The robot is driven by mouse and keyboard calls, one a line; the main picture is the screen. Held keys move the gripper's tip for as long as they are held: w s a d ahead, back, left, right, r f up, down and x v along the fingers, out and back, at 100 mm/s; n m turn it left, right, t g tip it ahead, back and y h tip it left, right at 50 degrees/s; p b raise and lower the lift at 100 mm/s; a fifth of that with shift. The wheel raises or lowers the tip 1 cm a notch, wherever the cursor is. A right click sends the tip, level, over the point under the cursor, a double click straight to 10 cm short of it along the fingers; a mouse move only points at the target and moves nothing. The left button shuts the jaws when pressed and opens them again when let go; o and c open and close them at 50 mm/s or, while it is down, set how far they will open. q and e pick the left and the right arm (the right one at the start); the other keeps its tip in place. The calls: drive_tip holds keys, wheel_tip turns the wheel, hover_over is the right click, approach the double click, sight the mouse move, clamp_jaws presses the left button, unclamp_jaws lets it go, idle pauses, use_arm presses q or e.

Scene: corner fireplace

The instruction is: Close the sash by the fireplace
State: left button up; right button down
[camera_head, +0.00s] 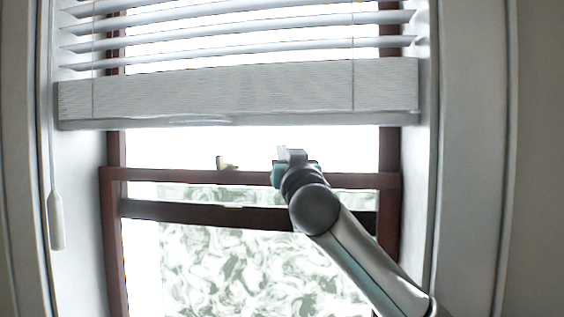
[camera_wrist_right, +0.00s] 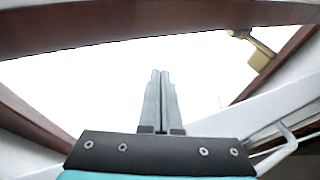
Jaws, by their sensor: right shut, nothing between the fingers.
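The window's brown sash has a top rail (camera_head: 160,175) running across the opening in the head view. A small tan latch (camera_head: 227,163) stands on it, left of my gripper. A darker rail (camera_head: 170,210) shows lower, behind the pane. My right gripper (camera_head: 291,155) is at the top rail, right of its middle, with its tip just above the rail. Whether it touches the rail is unclear. In the right wrist view its fingers (camera_wrist_right: 160,100) are together and empty, with a brown rail (camera_wrist_right: 130,25) and the latch (camera_wrist_right: 258,55) beyond. The sash's bottom edge is out of view. My left gripper is not seen.
A white slatted blind hangs above, its thick bottom bar (camera_head: 240,92) a little over my gripper. A pull cord with a white handle (camera_head: 56,220) hangs at the left. White window jambs (camera_head: 470,160) close in both sides.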

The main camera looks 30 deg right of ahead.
drive_tip(key=shift+w+d+f+p, duration=0.15)
drive_tip(key=shift+w+f, duration=0.25)
drive_tip(key=shift+f, duration=0.5)
drive_tip(key=shift+w+f+p, duration=0.25)
drive_tip(key=shift+w+f, duration=0.15)
drive_tip(key=shift+f, duration=0.45)
